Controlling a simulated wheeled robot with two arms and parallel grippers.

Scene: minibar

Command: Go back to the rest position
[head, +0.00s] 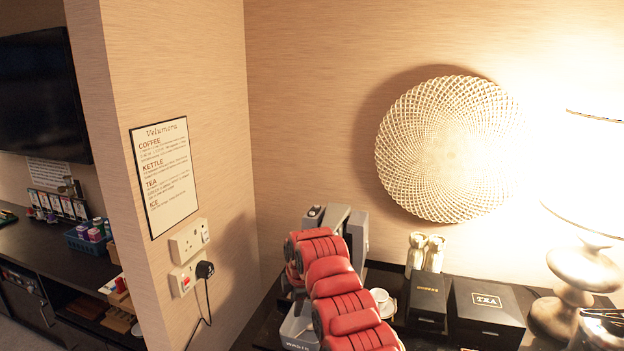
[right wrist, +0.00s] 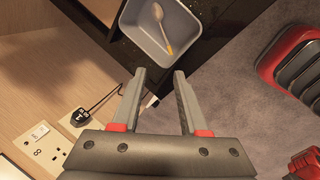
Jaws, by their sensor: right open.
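My right gripper (right wrist: 158,73) shows in the right wrist view with its two grey fingers apart and nothing between them. In the head view my red right arm reaches up over the dark counter and hides most of its own gripper. My left gripper is in neither view.
A grey bin (right wrist: 137,38) with a spoon (right wrist: 160,28) in it lies beyond the fingertips. A plugged socket (head: 189,276) with a hanging cord is on the wall at left. A grey machine (head: 357,238), silver shakers (head: 434,254), cup (head: 380,296), black tea box (head: 487,309) and lamp (head: 583,268) stand around my arm.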

